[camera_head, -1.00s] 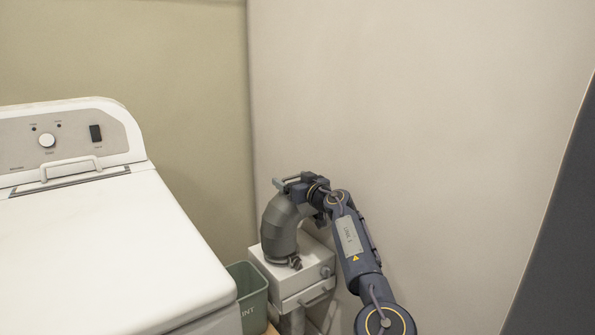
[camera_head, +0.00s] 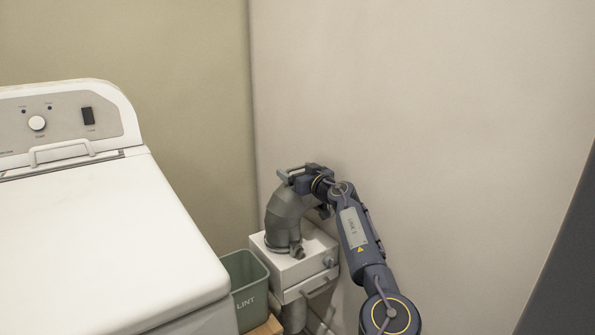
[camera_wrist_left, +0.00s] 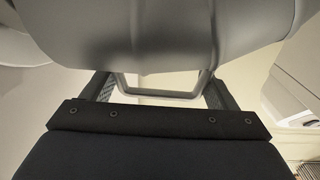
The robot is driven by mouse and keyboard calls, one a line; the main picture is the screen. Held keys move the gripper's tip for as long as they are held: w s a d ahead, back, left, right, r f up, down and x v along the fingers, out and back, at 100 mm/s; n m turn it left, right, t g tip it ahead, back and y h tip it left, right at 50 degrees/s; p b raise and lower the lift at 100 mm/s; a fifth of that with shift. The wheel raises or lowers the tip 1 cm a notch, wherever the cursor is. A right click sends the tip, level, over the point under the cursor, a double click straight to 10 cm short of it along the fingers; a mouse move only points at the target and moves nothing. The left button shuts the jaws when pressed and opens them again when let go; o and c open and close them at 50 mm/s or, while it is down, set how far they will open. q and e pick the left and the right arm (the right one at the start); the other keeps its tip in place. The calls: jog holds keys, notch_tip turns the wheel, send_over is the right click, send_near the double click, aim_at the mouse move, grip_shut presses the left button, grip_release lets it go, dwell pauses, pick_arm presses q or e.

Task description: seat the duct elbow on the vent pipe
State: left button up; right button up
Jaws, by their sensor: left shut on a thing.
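The grey duct elbow (camera_head: 283,216) stands over the top of a white box (camera_head: 318,250) in the corner, its lower end down at the box top and its bend towards the right. The vent pipe under it is hidden, so I cannot tell how fully the two meet. My left gripper (camera_head: 291,174) is shut on the elbow at its upper end. In the left wrist view the elbow (camera_wrist_left: 140,35) fills the top, with a pale bar (camera_wrist_left: 160,94) between my fingers. My right gripper is not in view.
A white washing machine (camera_head: 110,230) fills the left side. A green bin marked LINT (camera_head: 246,303) stands between it and the box. A small clamp or knob (camera_head: 297,251) shows at the elbow's base. The wall is close behind the box.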

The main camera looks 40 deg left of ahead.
pick_arm(q)
jog(key=shift+s+d+f+b, duration=0.1)
jog(key=shift+f+b, duration=1.3)
jog(key=o, duration=1.1)
jog(key=p+v, duration=0.1)
jog(key=v, duration=0.6)
jog(key=shift+s+d, duration=0.1)
jog(key=shift+d, duration=0.25)
